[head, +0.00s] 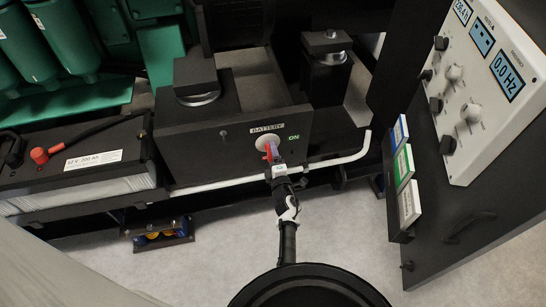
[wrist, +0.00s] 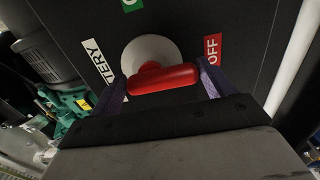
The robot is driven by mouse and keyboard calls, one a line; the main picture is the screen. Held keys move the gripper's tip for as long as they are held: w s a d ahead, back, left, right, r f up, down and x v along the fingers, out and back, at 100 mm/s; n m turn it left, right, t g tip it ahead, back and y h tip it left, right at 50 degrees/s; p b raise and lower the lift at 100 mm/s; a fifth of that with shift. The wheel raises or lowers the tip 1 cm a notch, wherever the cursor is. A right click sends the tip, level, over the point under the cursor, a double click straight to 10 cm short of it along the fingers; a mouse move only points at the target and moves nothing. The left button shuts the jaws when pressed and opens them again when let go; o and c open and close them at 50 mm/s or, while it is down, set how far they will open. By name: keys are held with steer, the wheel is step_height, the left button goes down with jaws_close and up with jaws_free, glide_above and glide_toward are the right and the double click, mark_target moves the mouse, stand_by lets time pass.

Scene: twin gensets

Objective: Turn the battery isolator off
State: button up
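The battery isolator's red handle (wrist: 163,80) sits on a round white disc (wrist: 140,50) on a black box front. In the wrist view the bar lies roughly sideways, its right end toward the red OFF label (wrist: 213,50). The green ON label (wrist: 131,4) is at the top edge. My gripper (wrist: 163,84) has its purple fingers apart, one near each end of the bar; whether they touch it is unclear. In the head view my gripper (head: 271,153) is at the isolator, partly covering the handle, with the ON label (head: 294,138) to the right; OFF is hidden there.
A white pipe (head: 345,157) runs below the box and bends up at the right. A control panel (head: 495,80) stands at the right. A battery with a red terminal cap (head: 39,155) is at the left. Grey floor (head: 340,235) is open in front.

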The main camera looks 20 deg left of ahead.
steer(key=o, duration=0.4)
steer(key=shift+c, duration=0.2)
steer(key=shift+s, duration=0.1)
steer(key=v, duration=1.3)
steer(key=shift+s+d, duration=0.25)
